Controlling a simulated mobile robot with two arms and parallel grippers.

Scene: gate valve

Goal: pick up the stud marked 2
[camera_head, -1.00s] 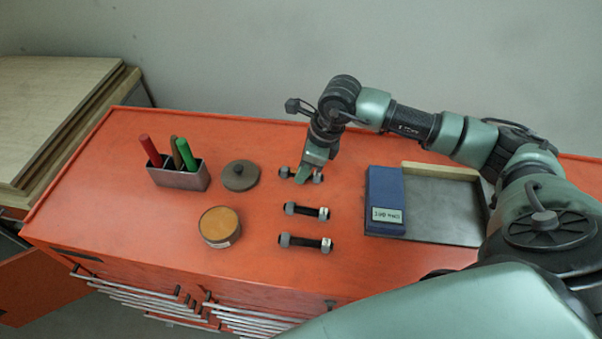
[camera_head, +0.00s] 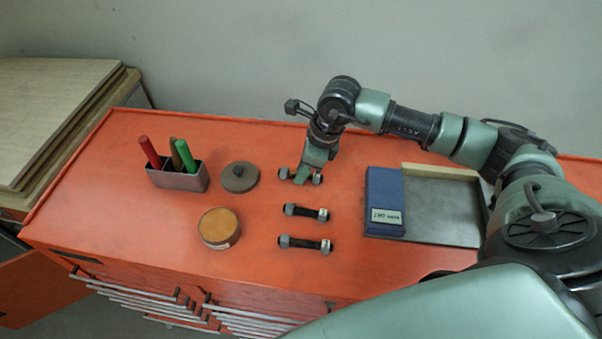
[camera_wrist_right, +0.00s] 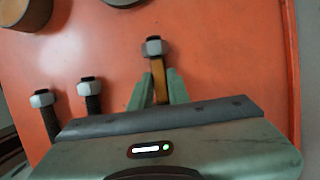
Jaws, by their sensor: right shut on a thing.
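In the right wrist view, one nut of this stud (camera_wrist_right: 153,47) sticks out past the fingers (camera_wrist_right: 161,90). The middle stud (camera_head: 306,212) and the near stud (camera_head: 305,243) lie free, with small pale tags at their right ends. The marks are too small to read, so I cannot tell which is 2. My left gripper is out of view.
A blue box (camera_head: 384,190) and a shallow grey tray (camera_head: 440,209) stand right of the studs. A round tin (camera_head: 219,228), a dark lid (camera_head: 239,177) and a metal pen holder (camera_head: 180,178) stand to the left. The cabinet top (camera_head: 120,220) is clear at the front left.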

